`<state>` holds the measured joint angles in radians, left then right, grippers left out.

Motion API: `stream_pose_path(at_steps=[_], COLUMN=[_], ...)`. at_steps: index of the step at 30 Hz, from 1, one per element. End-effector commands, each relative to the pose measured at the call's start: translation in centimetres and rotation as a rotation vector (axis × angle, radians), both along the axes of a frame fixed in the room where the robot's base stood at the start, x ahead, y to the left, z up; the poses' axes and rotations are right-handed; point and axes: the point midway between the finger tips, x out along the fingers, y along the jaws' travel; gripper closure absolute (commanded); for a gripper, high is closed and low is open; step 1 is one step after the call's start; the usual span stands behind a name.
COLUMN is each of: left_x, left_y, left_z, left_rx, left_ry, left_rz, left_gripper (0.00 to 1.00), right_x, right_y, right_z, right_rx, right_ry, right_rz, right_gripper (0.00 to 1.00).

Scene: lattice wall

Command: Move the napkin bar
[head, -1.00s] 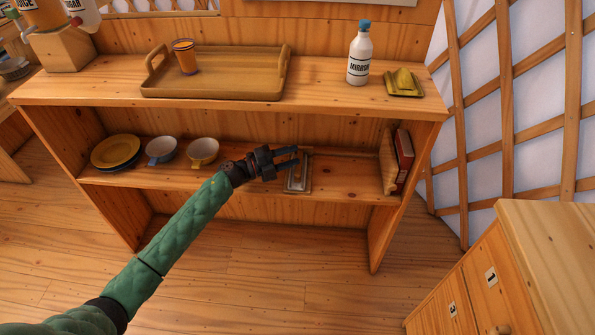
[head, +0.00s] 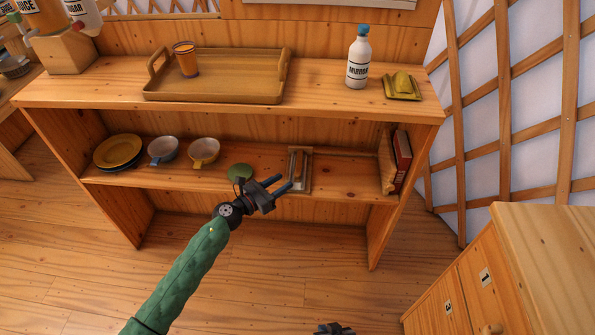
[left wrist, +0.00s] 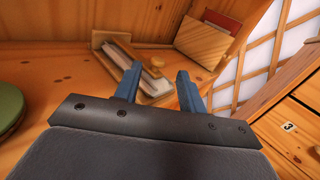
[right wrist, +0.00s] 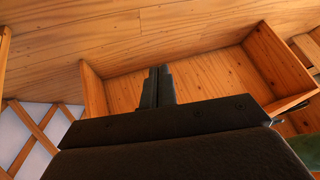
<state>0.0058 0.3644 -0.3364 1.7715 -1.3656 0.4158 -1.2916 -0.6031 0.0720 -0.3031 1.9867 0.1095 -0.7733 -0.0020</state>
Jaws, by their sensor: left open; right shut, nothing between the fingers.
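The napkin holder (head: 304,187) is a shallow wooden tray on the lower shelf, right of its middle. White napkins (left wrist: 122,52) show in it in the left wrist view. A wooden bar with a rounded end, seemingly the napkin bar (left wrist: 153,68), lies at the holder, partly behind the left fingers; I cannot tell its exact seating. My left gripper (head: 281,183) is open and empty, in front of the shelf, just left of the holder. In the left wrist view its fingers (left wrist: 158,70) point toward the holder. My right gripper (right wrist: 158,70) is shut and empty, low at the head view's bottom edge.
On the lower shelf stand a green round item (head: 240,172), two cups (head: 204,151), plates (head: 118,150) and books (head: 402,160). A numbered cabinet (head: 540,250) stands at right.

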Motion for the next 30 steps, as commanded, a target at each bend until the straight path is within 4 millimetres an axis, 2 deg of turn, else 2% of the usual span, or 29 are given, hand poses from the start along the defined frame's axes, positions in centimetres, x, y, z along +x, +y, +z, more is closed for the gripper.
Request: stream_pose_path(at_steps=[7,21,30], left_x=[-0.2,4.1,5.1], left_y=[0.0,-4.3,-5.3], left_z=[-0.3,-0.3,-0.4], left_rx=[0.096,0.093,0.093], left_ry=[-0.078,-0.076,-0.075], left_rz=[0.012,0.011,0.010], left_gripper=[0.60,0.60,0.60], right_x=[0.1,0.3,0.1], right_y=[0.0,-0.1,0.0], right_z=[0.8,4.9,5.5], right_rx=[0.000,-0.006,-0.007], right_ry=[0.005,0.038,0.051], right_rz=[0.002,0.016,0.020], right_gripper=[1.00,1.00,1.00])
